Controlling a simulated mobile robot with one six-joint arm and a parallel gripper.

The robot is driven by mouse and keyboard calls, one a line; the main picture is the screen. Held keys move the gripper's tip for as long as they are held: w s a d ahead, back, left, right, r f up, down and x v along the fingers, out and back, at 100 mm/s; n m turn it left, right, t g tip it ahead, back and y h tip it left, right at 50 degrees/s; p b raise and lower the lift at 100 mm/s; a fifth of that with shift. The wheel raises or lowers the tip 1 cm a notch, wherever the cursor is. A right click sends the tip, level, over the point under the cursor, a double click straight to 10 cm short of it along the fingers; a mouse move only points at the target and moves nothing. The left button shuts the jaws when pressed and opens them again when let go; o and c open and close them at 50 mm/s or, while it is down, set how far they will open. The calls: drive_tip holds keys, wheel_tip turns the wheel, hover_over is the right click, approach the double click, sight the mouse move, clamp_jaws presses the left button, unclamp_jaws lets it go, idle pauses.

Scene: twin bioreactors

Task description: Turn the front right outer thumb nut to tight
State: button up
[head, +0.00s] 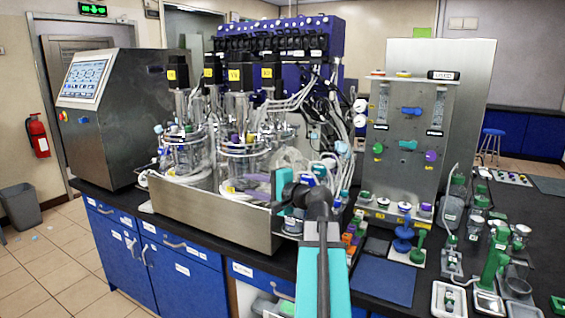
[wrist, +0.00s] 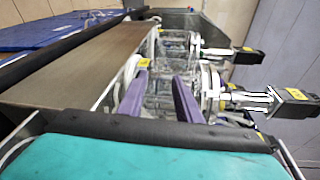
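The front right glass vessel (head: 240,163) stands in the steel tray (head: 205,212) of the bioreactor, with its metal head plate and black motor (head: 236,78) above. In the wrist view, turned sideways, a vessel's head plate (wrist: 208,86) lies just right of my fingers. I cannot make out the front right outer thumb nut in either view; it is too small or hidden. My gripper (head: 248,185) is in front of the front right vessel, below its head plate. Its purple fingers (wrist: 160,88) are spread apart in the wrist view, with nothing clearly held between them.
A front left vessel (head: 186,155) stands close beside, with tubes and cables around both. The steel panel (head: 405,140) and small labelled fittings crowd the bench to the right. A blue mat (head: 384,280) lies bare on the black bench.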

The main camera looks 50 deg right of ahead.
drive_tip(key=w+a+f+n+g+y, duration=0.1)
drive_tip(key=w+a+f+g+y, duration=0.3)
drive_tip(key=a+f, duration=0.75)
drive_tip(key=w+a+f+n+g+y, duration=0.15)
drive_tip(key=w+a+f, duration=0.35)
drive_tip(key=a+f, duration=0.7)
drive_tip(key=s+a+f+n+g, duration=0.25)
drive_tip(key=a+f, duration=0.45)
drive_tip(key=f, duration=0.5)
drive_tip(key=s+a+f+n+g, duration=0.1)
drive_tip(key=s+a+f+g, duration=0.2)
drive_tip(key=a+f, duration=0.7)
drive_tip(key=s+a+f+n+g, duration=0.3)
drive_tip(key=s+a+f, duration=0.1)
drive_tip(key=s+f, duration=0.55)
drive_tip(key=s+a+f+n+g, duration=0.2)
drive_tip(key=s+a+f+g, duration=0.1)
drive_tip(key=s+f, duration=0.65)
drive_tip(key=s+d+f+n+g+h, duration=0.2)
drive_tip(key=s+f+n+h, duration=0.1)
drive_tip(key=s, duration=0.5)
drive_tip(key=s+d+f+n+g+h, duration=0.3)
drive_tip(key=s+f+n, duration=0.2)
drive_tip(key=s, duration=0.3)
drive_tip(key=shift+d+f, duration=0.2)
drive_tip(key=shift+d, duration=0.1)
